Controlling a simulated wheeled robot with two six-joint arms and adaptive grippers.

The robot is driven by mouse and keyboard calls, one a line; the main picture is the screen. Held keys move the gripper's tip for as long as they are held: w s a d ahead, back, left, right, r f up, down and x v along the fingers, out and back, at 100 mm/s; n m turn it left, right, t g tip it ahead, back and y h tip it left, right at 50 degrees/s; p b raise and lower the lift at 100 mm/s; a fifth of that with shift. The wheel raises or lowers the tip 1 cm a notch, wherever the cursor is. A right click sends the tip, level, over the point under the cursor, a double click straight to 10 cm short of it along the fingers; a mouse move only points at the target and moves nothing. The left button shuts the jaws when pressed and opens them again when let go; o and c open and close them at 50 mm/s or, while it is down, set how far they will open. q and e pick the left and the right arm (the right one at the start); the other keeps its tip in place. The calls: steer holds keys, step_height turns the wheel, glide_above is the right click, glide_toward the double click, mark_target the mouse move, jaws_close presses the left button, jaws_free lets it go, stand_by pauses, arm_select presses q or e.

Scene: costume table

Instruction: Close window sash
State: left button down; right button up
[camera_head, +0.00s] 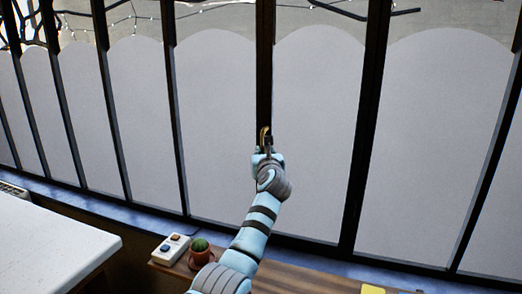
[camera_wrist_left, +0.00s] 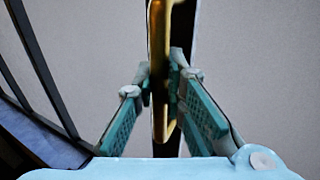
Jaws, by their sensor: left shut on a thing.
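The window is a row of tall panes in dark frames, frosted white over most of their height. The window sash (camera_head: 318,130) is at the middle, and I cannot tell whether it stands slightly ajar. A brass handle (camera_head: 264,135) is on the dark upright left of it. My left gripper (camera_head: 266,146) is at this handle. In the left wrist view the handle (camera_wrist_left: 161,70) runs between the two fingers (camera_wrist_left: 163,85), which are shut on it. The handle's lower end shows between the fingers. My right gripper is in neither view.
A low wooden shelf (camera_head: 290,280) under the window holds a potted cactus (camera_head: 201,252) and a white box with buttons (camera_head: 170,249). A yellow item (camera_head: 373,289) lies at the lower right. A white table (camera_head: 50,250) stands at the left.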

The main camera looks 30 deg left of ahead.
arm_select(q)
steer(key=shift+r, duration=0.3)
steer(key=c, duration=1.9)
jaws_free()
steer(key=shift+c, duration=0.2)
steer(key=o, duration=0.3)
steer(key=shift+w+f, duration=0.1)
steer(key=shift+w, duration=0.1)
steer(key=shift+f, duration=0.1)
steer(key=shift+s, duration=0.1)
steer(key=v, duration=1.2)
